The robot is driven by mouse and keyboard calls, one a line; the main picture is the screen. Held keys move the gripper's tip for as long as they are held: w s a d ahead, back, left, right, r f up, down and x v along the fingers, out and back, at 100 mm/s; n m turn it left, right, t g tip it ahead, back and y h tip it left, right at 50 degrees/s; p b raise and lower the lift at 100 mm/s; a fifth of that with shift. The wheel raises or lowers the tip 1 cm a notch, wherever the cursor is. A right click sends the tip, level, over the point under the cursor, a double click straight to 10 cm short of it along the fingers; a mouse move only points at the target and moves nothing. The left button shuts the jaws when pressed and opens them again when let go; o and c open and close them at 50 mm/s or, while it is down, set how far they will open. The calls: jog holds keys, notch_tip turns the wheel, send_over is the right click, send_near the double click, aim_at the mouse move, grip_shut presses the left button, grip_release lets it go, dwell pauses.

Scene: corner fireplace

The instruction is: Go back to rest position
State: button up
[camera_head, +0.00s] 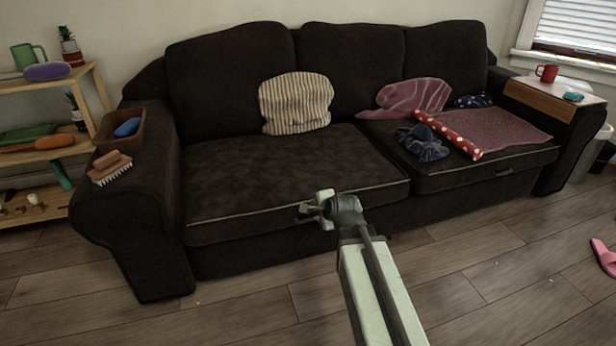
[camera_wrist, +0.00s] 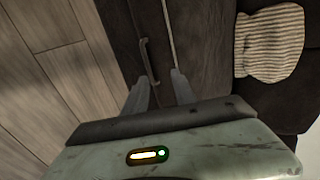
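My gripper (camera_head: 308,209) is stretched out in front of the dark sofa (camera_head: 265,170), near the front edge of its left seat cushion. In the wrist view, the two fingers of my gripper (camera_wrist: 160,84) stand apart with only the sofa's front and cushion edge behind them. It is open and holds nothing. I cannot tell how far the fingertips are from the sofa.
A striped pillow (camera_head: 296,103) leans on the sofa. A polka-dot roll (camera_head: 448,136) and dark crumpled cloth (camera_head: 422,143) lie at right. A brush (camera_head: 111,168) and brown basket (camera_head: 120,130) are on the left armrest. A pink slipper (camera_head: 604,257) lies on the otherwise clear floor.

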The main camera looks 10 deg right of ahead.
notch_tip(320, 180, up, 4)
jog(key=r+p, duration=0.1)
jog(key=p, duration=0.4)
jog(key=s+d+f+n+g+h+p, duration=0.1)
jog(key=s+d+f+n+g+p, duration=0.1)
jog(key=s+n+g, duration=0.5)
jog(key=s+d+f+n+g+h+p, duration=0.1)
jog(key=s+d+n+g+p, duration=0.2)
jog(key=s+n, duration=0.75)
notch_tip(320, 180, up, 36)
jog(key=s+m+p, duration=0.1)
jog(key=m+p, duration=0.1)
jog(key=p, duration=3.4)
jog(key=shift+s+a+r, duration=0.2)
jog(key=shift+s, duration=0.15)
